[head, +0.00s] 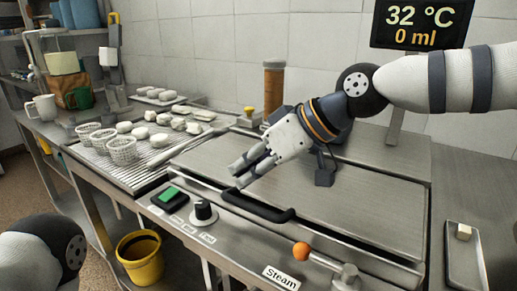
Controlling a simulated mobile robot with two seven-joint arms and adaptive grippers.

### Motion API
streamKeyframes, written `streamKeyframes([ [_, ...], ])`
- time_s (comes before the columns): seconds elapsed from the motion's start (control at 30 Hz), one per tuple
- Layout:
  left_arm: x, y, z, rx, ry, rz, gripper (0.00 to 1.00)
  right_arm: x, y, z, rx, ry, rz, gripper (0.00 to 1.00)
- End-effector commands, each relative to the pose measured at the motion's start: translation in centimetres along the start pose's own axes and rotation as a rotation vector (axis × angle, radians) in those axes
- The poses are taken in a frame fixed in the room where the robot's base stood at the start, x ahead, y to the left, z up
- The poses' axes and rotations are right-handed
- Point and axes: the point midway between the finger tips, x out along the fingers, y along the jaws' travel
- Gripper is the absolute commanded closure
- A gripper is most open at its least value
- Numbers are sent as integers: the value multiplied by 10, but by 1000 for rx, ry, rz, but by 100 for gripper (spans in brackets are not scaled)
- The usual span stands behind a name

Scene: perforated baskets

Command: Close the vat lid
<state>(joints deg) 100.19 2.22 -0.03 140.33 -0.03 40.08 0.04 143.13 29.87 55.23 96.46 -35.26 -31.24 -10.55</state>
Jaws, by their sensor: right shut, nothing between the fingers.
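The vat lid (352,205) is a flat metal panel in the middle of the counter in the head view. It lies flat over the vat, and a black handle (258,207) runs along its front edge. My right gripper (238,176) is shut and empty. Its fingertips are just above and behind the left end of the handle; I cannot tell whether they touch it. My right arm hides part of the lid's back edge. Only a part of my left arm shows at the lower left, and its gripper is out of the frame.
A draining table with perforated baskets (122,151) and several white cheeses stands at the left. A lever with an orange knob (301,251), a black dial (204,211) and a green switch (169,194) sit along the front. A yellow bucket (139,262) is below. A display (420,24) reads 32 °C, 0 ml.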

Motion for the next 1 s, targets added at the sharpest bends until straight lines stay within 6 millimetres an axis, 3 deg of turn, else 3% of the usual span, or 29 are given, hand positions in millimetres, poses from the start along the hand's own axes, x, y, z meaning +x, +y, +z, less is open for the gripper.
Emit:
streamKeyframes([
  [1.0, -3, 0, -2, 0, 8, 1, 59, 24, 8, 26, -1, -5, -1, 100],
])
